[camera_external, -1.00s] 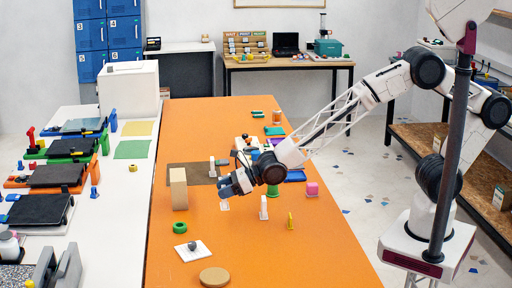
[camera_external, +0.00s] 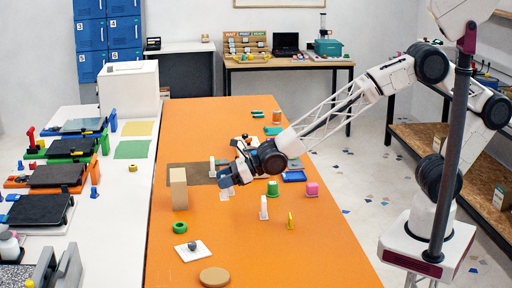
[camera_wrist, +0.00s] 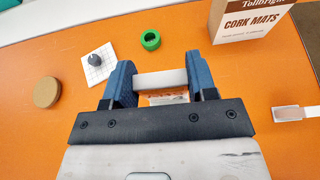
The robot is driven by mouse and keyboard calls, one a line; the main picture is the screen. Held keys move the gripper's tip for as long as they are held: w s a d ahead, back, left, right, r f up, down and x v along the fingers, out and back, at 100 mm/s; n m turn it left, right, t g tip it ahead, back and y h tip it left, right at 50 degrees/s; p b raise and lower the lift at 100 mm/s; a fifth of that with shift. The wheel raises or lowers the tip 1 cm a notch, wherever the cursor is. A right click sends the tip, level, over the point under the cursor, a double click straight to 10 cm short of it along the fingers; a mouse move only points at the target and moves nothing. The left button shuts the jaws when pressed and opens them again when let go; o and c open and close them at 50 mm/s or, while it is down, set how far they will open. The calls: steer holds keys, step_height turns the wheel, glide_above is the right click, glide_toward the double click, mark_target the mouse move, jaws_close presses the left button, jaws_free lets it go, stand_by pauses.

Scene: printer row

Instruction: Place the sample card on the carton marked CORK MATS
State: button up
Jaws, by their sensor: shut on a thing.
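My gripper (camera_wrist: 162,82) has two blue fingers closed on a white bar, which looks like the grip of the sample card (camera_wrist: 160,79). A pale printed face shows just below the bar in the wrist view, partly hidden by the gripper body. In the external view my gripper (camera_external: 226,181) is over the orange table, with a small pale piece beneath it. The carton marked CORK MATS (camera_wrist: 247,22) stands upright in the wrist view, ahead and to the right of the fingers. In the external view the tan carton (camera_external: 179,190) stands left of my gripper, apart from it.
A green ring (camera_external: 180,228), a white tile (camera_external: 184,253) with a grey knob and a round tan disc (camera_external: 214,277) lie toward the front. The front right table is clear.

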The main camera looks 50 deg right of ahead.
steer(key=shift+w+d, duration=0.1)
steer(key=shift+w+d+r, duration=0.25)
steer(key=shift+w+r, duration=0.1)
steer(key=shift+r, duration=0.05)
steer(key=w+d+r, duration=0.6)
steer(key=w+d, duration=0.2)
steer(key=shift+w+r, duration=0.2)
stand_by(0.3)
steer(key=shift+w, duration=0.1)
glide_above(178, 175)
steer(key=shift+w+d+f, duration=0.1)
steer(key=shift+w+f, duration=0.05)
steer(key=shift+f, duration=0.55)
stand_by(0.6)
steer(key=shift+f, duration=0.1)
steer(key=shift+f, duration=1.65)
